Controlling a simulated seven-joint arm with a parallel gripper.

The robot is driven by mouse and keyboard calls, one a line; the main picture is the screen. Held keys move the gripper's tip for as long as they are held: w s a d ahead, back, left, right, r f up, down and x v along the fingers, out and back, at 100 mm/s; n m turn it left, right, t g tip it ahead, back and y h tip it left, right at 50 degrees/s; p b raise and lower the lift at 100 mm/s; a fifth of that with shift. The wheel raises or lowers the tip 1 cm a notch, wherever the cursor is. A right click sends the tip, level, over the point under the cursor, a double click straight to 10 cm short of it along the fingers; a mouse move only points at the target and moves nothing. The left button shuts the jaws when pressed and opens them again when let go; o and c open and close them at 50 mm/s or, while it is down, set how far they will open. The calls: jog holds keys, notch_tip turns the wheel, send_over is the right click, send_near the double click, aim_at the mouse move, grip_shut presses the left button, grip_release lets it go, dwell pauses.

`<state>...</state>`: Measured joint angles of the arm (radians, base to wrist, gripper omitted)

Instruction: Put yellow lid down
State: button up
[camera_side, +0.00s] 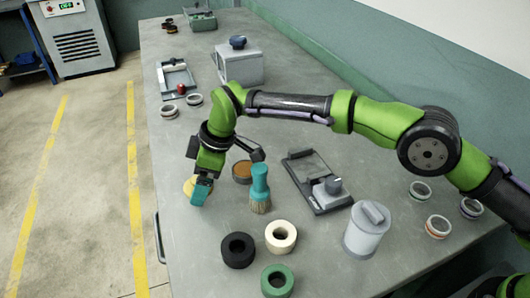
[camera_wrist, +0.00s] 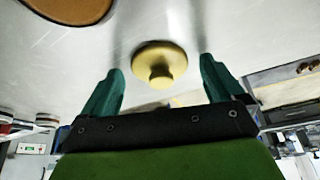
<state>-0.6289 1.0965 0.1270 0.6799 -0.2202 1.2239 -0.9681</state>
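The yellow lid (camera_wrist: 160,55) is a round disc with a knob at its centre. In the wrist view it appears to lie on the grey tabletop, its knob toward my gripper. My gripper (camera_wrist: 162,68) has two teal fingers spread wide, one on each side of the lid, with a clear gap on both sides. In the side view the lid (camera_side: 188,187) shows only partly at the left of my gripper (camera_side: 201,192), which hides the rest. My gripper points down close to the table and holds nothing.
A round container with brown contents (camera_side: 242,172) and a teal-handled brush (camera_side: 260,190) stand just right of my gripper. Black (camera_side: 238,250), cream (camera_side: 280,237) and green (camera_side: 277,280) rings lie in front. A grey lidded canister (camera_side: 366,230) stands at the right. The table's left edge is near.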

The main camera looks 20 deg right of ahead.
jog(key=shift+r, duration=0.15)
jog(key=s+d+r+m+t, duration=0.1)
jog(key=d+r+m, duration=0.1)
jog(key=d+r, duration=0.6)
jog(key=s+d+r+m, duration=0.2)
jog(key=d+r, duration=0.5)
jog(key=r, duration=0.4)
jog(key=s+d+r+m+t+h, duration=0.1)
jog(key=s+d+r+m, duration=0.15)
jog(key=d, duration=0.35)
jog(key=s+d+r+m+t, duration=0.1)
jog(key=s+d+m, duration=0.25)
jog(key=d, duration=0.25)
jog(key=s+d+f+m+t, duration=0.1)
jog(key=s+d+f+m, duration=0.1)
jog(key=s+d+m, duration=0.1)
jog(key=s+d+f+m+t+h, duration=0.1)
jog(key=s+d+f+m, duration=0.1)
jog(key=s+d, duration=0.4)
jog(key=s+d+f+m, duration=0.2)
jog(key=s+d+m, duration=0.1)
jog(key=s+d, duration=0.2)
jog(key=s, duration=0.2)
jog(key=shift+s+d+f+m+t, duration=0.15)
jog(key=shift+s+f+m+t, duration=0.15)
jog(key=shift+f+t, duration=0.1)
